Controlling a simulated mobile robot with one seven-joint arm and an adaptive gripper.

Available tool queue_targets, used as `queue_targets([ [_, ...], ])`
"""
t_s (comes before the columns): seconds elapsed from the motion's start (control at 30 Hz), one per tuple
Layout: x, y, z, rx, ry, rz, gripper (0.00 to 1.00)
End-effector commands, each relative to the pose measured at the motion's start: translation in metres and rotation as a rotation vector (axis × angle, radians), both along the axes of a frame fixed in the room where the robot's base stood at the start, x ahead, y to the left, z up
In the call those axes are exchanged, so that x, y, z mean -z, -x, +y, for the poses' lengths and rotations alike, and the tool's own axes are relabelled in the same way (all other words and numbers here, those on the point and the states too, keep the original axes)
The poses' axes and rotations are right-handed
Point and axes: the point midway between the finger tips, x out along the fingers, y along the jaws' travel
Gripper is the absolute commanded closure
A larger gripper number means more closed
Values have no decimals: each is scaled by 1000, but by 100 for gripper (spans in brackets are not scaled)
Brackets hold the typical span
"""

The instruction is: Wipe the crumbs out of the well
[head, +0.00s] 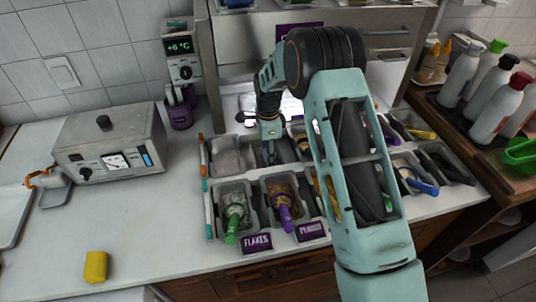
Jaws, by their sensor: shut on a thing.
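Two rows of grey wells are set along the counter. My gripper (269,152) points down over a grey back-row well (287,151), right of another grey well (228,157) that looks empty. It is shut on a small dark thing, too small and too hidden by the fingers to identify. I cannot tell whether that thing touches the well's floor. No crumbs can be made out at this size. My arm hides part of the wells to the right.
Front wells hold a green-handled scoop (233,221) and a purple-handled scoop (285,214), behind labels "FLAKES" (257,242) and a second purple one (311,232). A metal appliance (110,143) stands left. Bottles (497,108) crowd the right. The left-front counter is mostly clear.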

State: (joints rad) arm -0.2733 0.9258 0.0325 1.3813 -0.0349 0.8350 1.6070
Motion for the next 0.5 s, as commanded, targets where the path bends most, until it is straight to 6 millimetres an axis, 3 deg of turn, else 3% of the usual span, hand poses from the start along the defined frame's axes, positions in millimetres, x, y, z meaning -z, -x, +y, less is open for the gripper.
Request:
queue_targets([
  [0.5,0,-17,14,0,0,0,75],
])
